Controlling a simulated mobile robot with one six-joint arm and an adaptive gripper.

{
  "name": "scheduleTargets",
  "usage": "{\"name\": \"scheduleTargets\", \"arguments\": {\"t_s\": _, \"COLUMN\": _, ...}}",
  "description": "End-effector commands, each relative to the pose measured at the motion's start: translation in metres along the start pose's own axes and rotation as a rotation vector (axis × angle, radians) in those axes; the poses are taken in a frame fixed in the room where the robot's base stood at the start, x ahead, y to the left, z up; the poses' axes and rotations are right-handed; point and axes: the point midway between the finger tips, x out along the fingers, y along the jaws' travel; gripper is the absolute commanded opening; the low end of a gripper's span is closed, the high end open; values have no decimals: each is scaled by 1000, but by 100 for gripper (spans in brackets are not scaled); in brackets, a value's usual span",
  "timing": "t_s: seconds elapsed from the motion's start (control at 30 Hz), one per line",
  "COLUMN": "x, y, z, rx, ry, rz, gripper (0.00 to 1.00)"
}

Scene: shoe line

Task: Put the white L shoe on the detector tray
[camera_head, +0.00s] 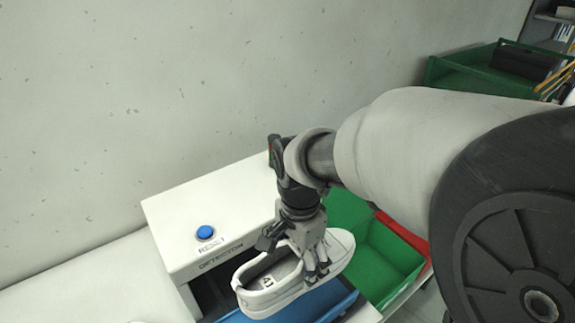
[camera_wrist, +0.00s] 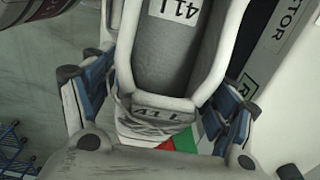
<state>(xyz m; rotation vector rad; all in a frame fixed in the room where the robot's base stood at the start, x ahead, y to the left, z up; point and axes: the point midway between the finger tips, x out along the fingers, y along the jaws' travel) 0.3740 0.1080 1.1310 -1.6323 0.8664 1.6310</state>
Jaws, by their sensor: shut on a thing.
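The white shoe (camera_head: 341,246) hangs in my gripper (camera_head: 292,250), toe to the right, in front of the detector box. Its insole carries a label that looks like "41" and an L in the wrist view, where the shoe (camera_wrist: 212,68) fills the middle. My gripper (camera_wrist: 160,110) is shut on the shoe, one finger on each side. The white detector (camera_head: 205,228) stands behind and left of the shoe. A blue tray (camera_head: 335,306) shows below the shoe, partly covered by it. I cannot tell whether the shoe touches anything below.
A blue reset button (camera_head: 205,232) sits on the detector's top. A green bin (camera_head: 388,268) stands right of the shoe, with a red bin (camera_head: 408,236) beside it. Another green crate (camera_head: 470,78) holds a dark object at the back right. The white table (camera_head: 90,285) is clear at left.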

Motion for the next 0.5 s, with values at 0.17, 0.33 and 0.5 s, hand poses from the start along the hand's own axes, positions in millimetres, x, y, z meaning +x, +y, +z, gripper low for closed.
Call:
{"name": "scheduleTargets", "arguments": {"t_s": 0.17, "x": 55, "y": 1, "z": 0, "rx": 0, "ry": -1, "rz": 4, "gripper": 39}}
{"name": "scheduleTargets", "arguments": {"t_s": 0.33, "x": 94, "y": 0, "z": 0, "rx": 0, "ry": -1, "rz": 3, "gripper": 39}}
{"name": "scheduleTargets", "arguments": {"t_s": 0.5, "x": 111, "y": 0, "z": 0, "rx": 0, "ry": 0, "rz": 0, "gripper": 39}}
